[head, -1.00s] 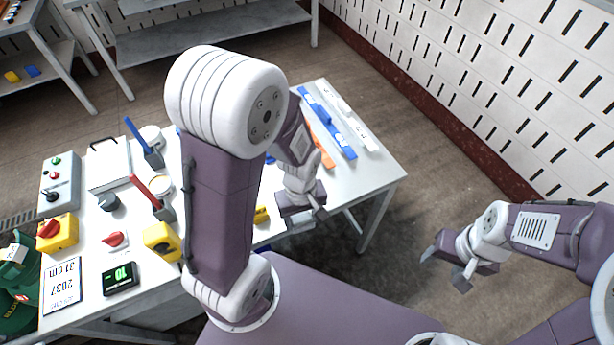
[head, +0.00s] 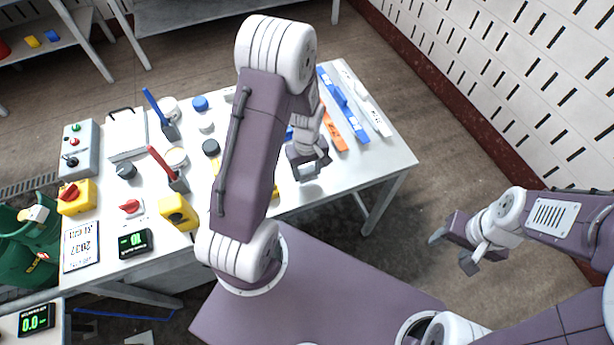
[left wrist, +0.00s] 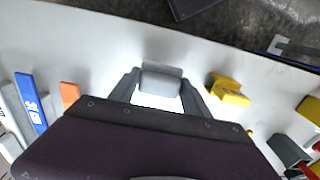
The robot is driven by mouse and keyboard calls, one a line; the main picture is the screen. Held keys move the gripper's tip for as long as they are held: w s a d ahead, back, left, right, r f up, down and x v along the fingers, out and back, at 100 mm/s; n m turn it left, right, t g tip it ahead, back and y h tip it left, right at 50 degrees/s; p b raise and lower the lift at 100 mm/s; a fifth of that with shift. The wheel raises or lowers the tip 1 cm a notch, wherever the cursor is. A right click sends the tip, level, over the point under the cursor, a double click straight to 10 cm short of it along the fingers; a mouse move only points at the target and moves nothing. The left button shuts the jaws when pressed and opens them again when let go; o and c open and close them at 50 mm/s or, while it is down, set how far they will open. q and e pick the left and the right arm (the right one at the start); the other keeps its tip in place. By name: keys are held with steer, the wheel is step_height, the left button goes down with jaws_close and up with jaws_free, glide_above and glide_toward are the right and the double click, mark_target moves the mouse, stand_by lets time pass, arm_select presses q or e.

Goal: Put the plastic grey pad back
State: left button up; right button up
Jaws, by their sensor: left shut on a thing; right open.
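The grey pad (left wrist: 160,80) is a small light-grey block with rounded edges. It sits between the fingers of my left gripper (left wrist: 162,88) in the left wrist view, above the white table top. In the head view my left gripper (head: 311,168) is over the front right part of the table, and the pad cannot be made out clearly there. My right gripper (head: 456,252) is open and empty, off the table over the floor to the right.
On the white table (head: 365,172), blue (head: 340,105) and orange (head: 332,127) bars lie at the right. A blue-handled tool (head: 160,114), a red-handled tool (head: 168,168), small round pieces and a yellow block (head: 178,213) stand left of my arm. The front right table corner is clear.

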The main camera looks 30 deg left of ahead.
mark_target(307, 178)
arm_select(q)
step_height(307, 178, down, 4)
steer(key=shift+w, duration=0.15)
steer(key=shift+f, duration=0.1)
steer(key=o, duration=1.3)
